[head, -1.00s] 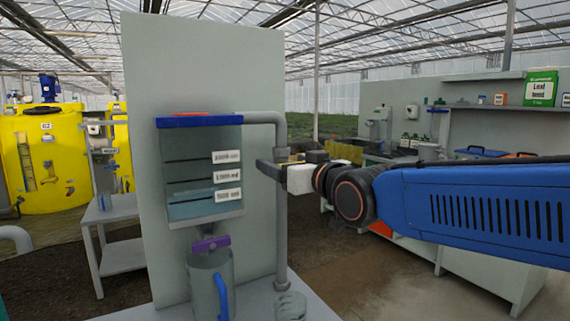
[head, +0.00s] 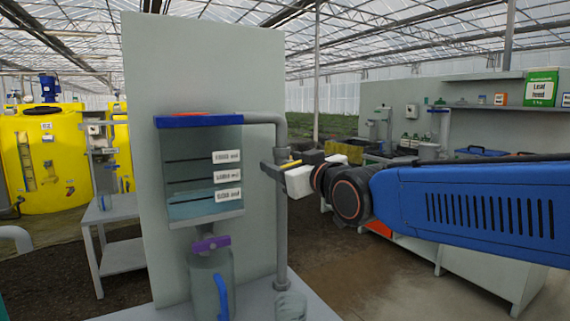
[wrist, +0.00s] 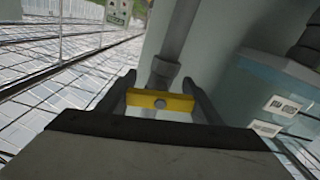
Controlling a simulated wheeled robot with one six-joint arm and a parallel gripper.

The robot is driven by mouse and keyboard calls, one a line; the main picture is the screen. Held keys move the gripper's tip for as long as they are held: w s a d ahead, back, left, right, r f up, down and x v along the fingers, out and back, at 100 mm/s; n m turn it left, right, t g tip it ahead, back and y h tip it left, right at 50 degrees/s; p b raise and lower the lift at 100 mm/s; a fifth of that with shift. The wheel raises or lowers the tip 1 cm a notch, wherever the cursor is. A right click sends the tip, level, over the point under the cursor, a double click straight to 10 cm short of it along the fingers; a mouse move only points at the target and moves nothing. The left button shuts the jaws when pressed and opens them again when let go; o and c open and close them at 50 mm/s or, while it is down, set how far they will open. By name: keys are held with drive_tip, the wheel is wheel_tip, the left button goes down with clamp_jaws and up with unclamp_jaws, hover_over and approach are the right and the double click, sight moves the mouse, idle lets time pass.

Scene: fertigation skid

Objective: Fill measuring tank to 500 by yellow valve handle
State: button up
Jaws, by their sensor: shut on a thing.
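The clear measuring tank (head: 178,178) with a blue rim hangs on the grey panel. It has level lines with white labels, the lowest (head: 228,195) apparently reading 500 ml. Bluish liquid (head: 190,208) fills its bottom part, with the surface close to the lowest line. The yellow valve handle (head: 288,163) is on the grey pipe right of the tank. In the wrist view the handle (wrist: 145,99) lies crosswise to the pipe, between the fingers. My gripper (wrist: 168,95) is shut on it, and in the head view my gripper (head: 276,168) is at the pipe.
A purple valve handle (head: 211,244) sits below the tank, above a grey jug (head: 205,280) with a blue grip. A yellow tank (head: 45,160) is far left. A workbench with shelves (head: 450,190) stands behind my arm.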

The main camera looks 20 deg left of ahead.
drive_tip(key=shift+n, duration=0.6)
drive_tip(key=o, duration=1.1)
drive_tip(key=shift+c, duration=0.2)
drive_tip(key=v, duration=1.7)
drive_tip(key=shift+d, duration=0.25)
drive_tip(key=shift+s, duration=0.1)
